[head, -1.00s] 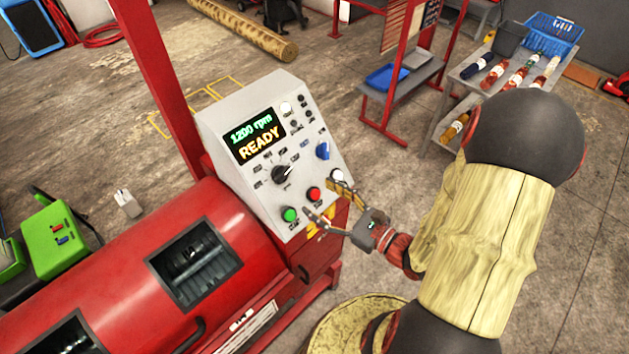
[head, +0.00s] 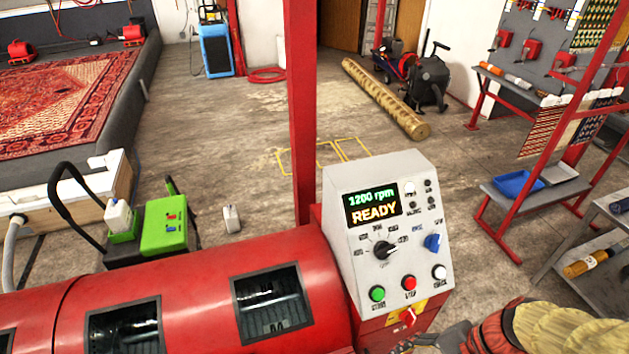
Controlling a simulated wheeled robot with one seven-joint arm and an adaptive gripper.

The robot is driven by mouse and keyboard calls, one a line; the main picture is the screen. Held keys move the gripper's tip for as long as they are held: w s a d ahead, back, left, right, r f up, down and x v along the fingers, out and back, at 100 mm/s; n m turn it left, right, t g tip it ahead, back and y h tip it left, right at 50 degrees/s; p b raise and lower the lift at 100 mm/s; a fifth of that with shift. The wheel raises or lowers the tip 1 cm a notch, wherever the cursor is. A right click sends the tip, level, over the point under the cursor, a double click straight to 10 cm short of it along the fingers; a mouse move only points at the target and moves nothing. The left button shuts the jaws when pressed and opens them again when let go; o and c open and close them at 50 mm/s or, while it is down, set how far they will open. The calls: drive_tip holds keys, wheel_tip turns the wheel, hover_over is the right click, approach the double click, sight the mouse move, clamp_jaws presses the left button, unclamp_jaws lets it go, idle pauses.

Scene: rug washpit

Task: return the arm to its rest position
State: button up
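My arm (head: 560,330) shows only at the bottom right corner, in its tan cover. A dark part of my gripper (head: 450,339) shows at the bottom edge, just below and right of the control panel. Its fingers are cut off or too small to read, so I cannot tell whether it is open or shut. The control panel (head: 340,250) stands on the right end of the red machine (head: 200,262). Its display (head: 373,206) reads "1200 rpm READY". Green, red and white buttons and a blue knob (head: 433,242) are on its face.
A red post (head: 303,110) rises behind the panel. A red rack (head: 590,110) and a grey shelf (head: 570,285) stand at the right. A rolled rug (head: 385,98) lies on the floor behind. A green box (head: 164,224) stands at the left. The floor beyond the panel is open.

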drive_tip(key=w+d+r+n+h, duration=0.2)
drive_tip(key=d+r+n+h, duration=0.2)
drive_tip(key=r+n, duration=0.1)
drive_tip(key=w+a+r+n+t+h, duration=0.1)
drive_tip(key=a+r+n+t, duration=0.1)
drive_tip(key=r, duration=0.4)
drive_tip(key=w+a+r+n+t+h+b, duration=0.1)
drive_tip(key=w+a+r+n+t, duration=0.1)
drive_tip(key=r, duration=0.4)
drive_tip(key=shift+w+a+r+n+t, duration=0.3)
drive_tip(key=shift+a+n+t, duration=0.3)
drive_tip(key=shift+n, duration=0.4)
drive_tip(key=shift+c, duration=0.7)
